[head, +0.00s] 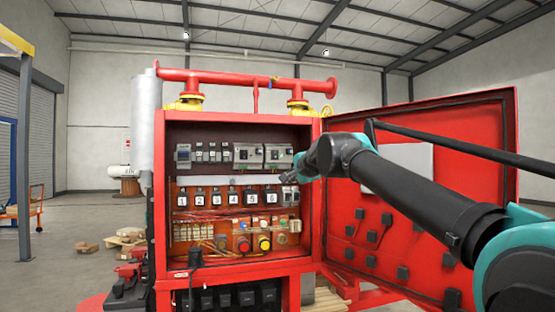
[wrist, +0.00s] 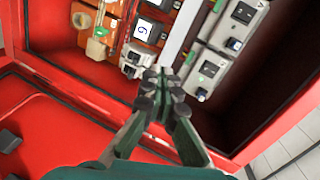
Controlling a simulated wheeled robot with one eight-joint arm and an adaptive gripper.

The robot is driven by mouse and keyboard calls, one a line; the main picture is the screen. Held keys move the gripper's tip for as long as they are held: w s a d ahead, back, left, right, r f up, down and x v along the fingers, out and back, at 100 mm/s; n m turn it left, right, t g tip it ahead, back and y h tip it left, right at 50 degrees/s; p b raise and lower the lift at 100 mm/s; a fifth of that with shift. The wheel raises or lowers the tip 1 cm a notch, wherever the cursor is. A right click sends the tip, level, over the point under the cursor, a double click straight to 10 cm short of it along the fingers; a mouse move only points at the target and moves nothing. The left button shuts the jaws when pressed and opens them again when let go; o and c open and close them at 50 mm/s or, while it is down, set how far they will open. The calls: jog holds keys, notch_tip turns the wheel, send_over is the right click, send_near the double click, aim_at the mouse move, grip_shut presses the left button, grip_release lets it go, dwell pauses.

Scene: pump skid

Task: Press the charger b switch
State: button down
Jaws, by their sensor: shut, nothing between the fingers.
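Inside the open red cabinet (head: 158,225), two larger grey switch units sit at the right end of the top row: a left unit (head: 247,154) and a right unit (head: 277,157). I cannot read which is charger b. The right unit also shows in the wrist view (wrist: 205,68), with a green mark and dark switch parts; the other unit (wrist: 242,14) lies beyond it. My gripper (wrist: 160,74) is shut and empty, its fingertips in front of the strip between the top row and the numbered row.
A row of numbered breakers (head: 234,198) lies below, with a red button (head: 243,244) and a yellow button (head: 264,243) lower down. The open red door (head: 490,130) stands at the right, close to my arm. Red pipework (head: 245,82) runs above the cabinet.

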aim_at(274, 160)
notch_tip(274, 160, up, 9)
jog(key=m+t, duration=0.1)
jog(key=m, duration=0.1)
jog(key=shift+s+a+f, duration=0.15)
jog(key=shift+s, duration=0.05)
jog(key=x, duration=1.4)
jog(key=shift+w, duration=0.1)
jog(key=shift+w+a, duration=0.1)
jog(key=shift+w, duration=0.2)
jog(key=shift+s+f, duration=0.1)
jog(key=shift+s, duration=0.05)
